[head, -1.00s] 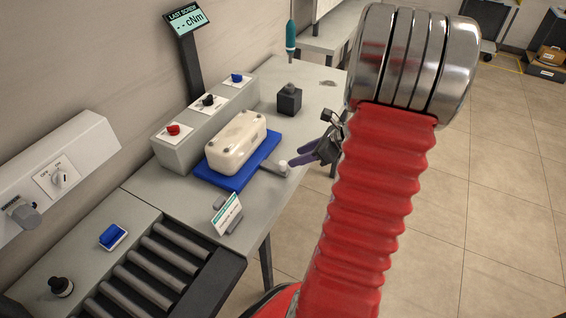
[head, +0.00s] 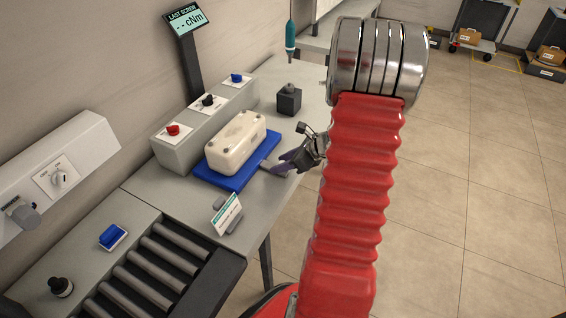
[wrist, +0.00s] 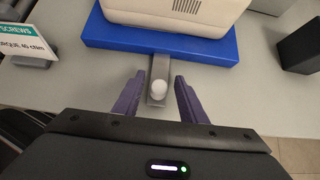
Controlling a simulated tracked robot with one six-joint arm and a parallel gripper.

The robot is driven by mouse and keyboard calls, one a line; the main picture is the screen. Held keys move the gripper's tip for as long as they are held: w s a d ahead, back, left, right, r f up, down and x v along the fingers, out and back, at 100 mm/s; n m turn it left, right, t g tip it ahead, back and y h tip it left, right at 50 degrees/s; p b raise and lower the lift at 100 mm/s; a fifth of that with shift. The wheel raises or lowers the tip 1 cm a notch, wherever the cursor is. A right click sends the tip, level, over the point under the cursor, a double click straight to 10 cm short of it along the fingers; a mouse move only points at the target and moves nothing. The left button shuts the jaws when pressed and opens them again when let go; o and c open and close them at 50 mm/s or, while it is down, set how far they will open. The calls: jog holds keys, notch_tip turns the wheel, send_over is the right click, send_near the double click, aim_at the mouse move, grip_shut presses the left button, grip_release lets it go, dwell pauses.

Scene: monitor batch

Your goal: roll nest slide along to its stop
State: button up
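The nest slide is a blue plate (head: 214,180) on the bench, with a white rounded housing (head: 237,143) seated on it. A flat grey handle bar sticks out from the plate's front and ends in a pale round knob (wrist: 158,87). My gripper (wrist: 158,97) has purple fingers that are open, one on each side of the handle end. In the wrist view a gap shows between each finger and the knob. In the head view the gripper (head: 286,163) is at the bench's front edge and covers the knob.
A grey control box (head: 186,128) with red, black and blue knobs stands behind the plate. A black block (head: 289,101) is to the right and a small sign (head: 227,213) to the front left. A roller conveyor (head: 150,270) lies further left.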

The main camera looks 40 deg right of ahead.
grip_shut()
dwell(0.4)
